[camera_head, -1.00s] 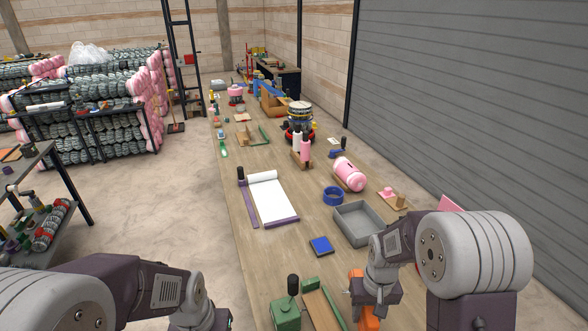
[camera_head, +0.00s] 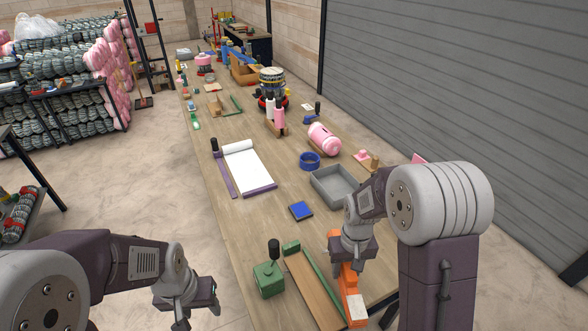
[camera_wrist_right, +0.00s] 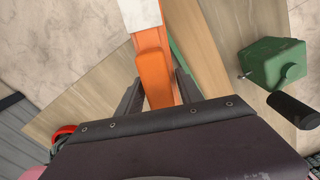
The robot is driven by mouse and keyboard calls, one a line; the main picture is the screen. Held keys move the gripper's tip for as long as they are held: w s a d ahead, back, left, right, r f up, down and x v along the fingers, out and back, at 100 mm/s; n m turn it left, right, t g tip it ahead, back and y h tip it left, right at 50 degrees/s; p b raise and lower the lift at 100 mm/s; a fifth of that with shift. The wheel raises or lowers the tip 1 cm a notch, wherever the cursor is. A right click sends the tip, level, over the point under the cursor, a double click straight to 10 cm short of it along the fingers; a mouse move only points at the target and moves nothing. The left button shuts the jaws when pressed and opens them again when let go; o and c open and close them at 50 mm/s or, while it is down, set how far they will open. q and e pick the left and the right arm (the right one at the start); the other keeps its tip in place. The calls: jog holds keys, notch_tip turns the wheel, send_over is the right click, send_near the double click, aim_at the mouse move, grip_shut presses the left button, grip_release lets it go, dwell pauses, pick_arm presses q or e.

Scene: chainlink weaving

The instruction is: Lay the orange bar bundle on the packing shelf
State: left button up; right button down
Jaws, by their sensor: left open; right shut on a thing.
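The orange bar bundle (camera_head: 346,275) is at the near right of the workbench in the head view, with a white label on its near end. My right gripper (camera_head: 347,258) is shut on it from above. In the right wrist view the bundle (camera_wrist_right: 153,75) runs between the two fingers (camera_wrist_right: 158,92). I cannot tell whether it touches the bench or hangs just above. My left gripper (camera_head: 184,314) is open and empty, left of the bench over the floor. A dark shelf (camera_head: 40,215) with rolls shows at the left edge; I cannot tell whether it is the packing shelf.
A green box with a black knob (camera_head: 268,281) and a wooden board with a green edge (camera_head: 312,285) lie left of the bundle. A blue pad (camera_head: 301,211) and grey tray (camera_head: 318,188) are beyond it. The floor (camera_head: 120,190) left of the bench is clear.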

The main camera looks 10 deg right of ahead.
aim_at(355, 300)
jog(key=shift+w, duration=0.1)
jog(key=shift+w+n, duration=0.1)
jog(key=shift+n, duration=0.4)
jog(key=shift+s+n+p, duration=0.65)
jog(key=shift+s+n, duration=0.15)
jog(key=shift+s, duration=0.35)
jog(key=shift+n, duration=0.7)
jog(key=s+r+p, duration=0.1)
jog(key=s+p, duration=0.1)
jog(key=s+r+p, duration=0.1)
jog(key=s+r, duration=0.1)
jog(key=s+r+p, duration=0.2)
jog(key=shift+s+p, duration=0.3)
jog(key=shift+p, duration=0.05)
jog(key=shift+s+r, duration=0.1)
jog(key=shift+r, duration=0.2)
jog(key=shift+w+f, duration=0.1)
jog(key=shift+w, duration=0.15)
